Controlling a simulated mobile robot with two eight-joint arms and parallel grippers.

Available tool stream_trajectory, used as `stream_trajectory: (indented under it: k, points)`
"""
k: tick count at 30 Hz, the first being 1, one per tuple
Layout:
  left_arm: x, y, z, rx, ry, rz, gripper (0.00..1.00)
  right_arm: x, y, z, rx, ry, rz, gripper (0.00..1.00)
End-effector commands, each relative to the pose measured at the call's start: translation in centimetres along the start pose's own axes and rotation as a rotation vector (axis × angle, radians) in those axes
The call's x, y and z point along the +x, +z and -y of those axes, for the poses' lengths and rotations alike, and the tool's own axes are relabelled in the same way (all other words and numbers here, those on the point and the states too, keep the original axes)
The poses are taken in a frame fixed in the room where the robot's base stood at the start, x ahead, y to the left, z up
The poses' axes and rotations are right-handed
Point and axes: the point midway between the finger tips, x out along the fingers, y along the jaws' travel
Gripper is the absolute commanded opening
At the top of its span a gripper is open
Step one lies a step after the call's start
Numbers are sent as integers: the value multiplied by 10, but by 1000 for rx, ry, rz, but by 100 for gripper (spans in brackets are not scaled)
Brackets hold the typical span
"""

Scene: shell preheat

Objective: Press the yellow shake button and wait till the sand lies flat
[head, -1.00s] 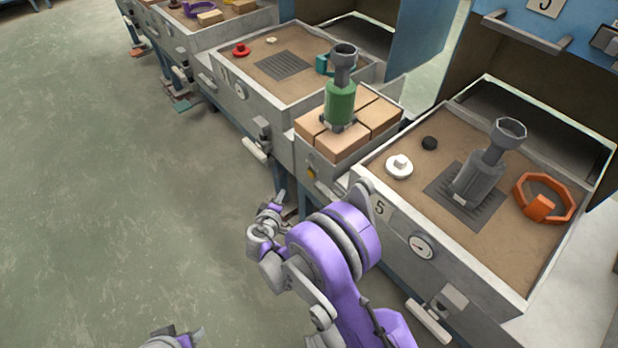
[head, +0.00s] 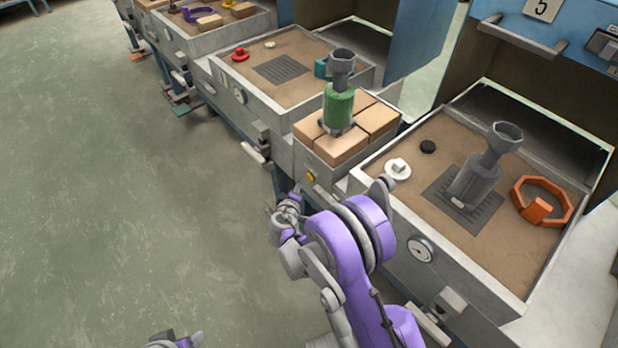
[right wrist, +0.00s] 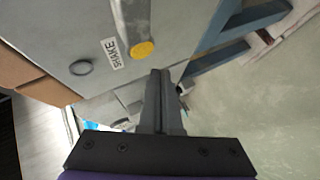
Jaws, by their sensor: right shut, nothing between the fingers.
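The yellow shake button (head: 310,177) is on the front of the grey bench, below the brick block. In the right wrist view the round yellow button (right wrist: 143,49) sits beside a SHAKE label (right wrist: 110,52). My right gripper (right wrist: 160,75) is shut and empty; its tips are close to the button in that picture, but I see no contact. In the head view my right gripper (head: 283,208) is below the button, partly hidden by its own arm. The sand (head: 440,135) in the near tray looks mostly flat. A small part of my left arm (head: 175,340) shows at the bottom edge.
A green bottle-like piece (head: 339,105) stands on the bricks (head: 340,147). The floor at left is clear.

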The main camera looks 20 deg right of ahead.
Motion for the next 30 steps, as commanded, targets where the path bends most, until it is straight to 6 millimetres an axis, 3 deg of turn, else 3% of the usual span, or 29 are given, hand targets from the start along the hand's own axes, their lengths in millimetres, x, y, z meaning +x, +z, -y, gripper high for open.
stream_trajectory:
  k: [8, 30]
  points:
    - [2, 1, 0, 0, 0, 1, 60, 11, 8, -8, -1, 0, 0, 0]
    - [2, 1, 0, 0, 0, 1, 60, 11, 8, -8, -1, 0, -1, 0]
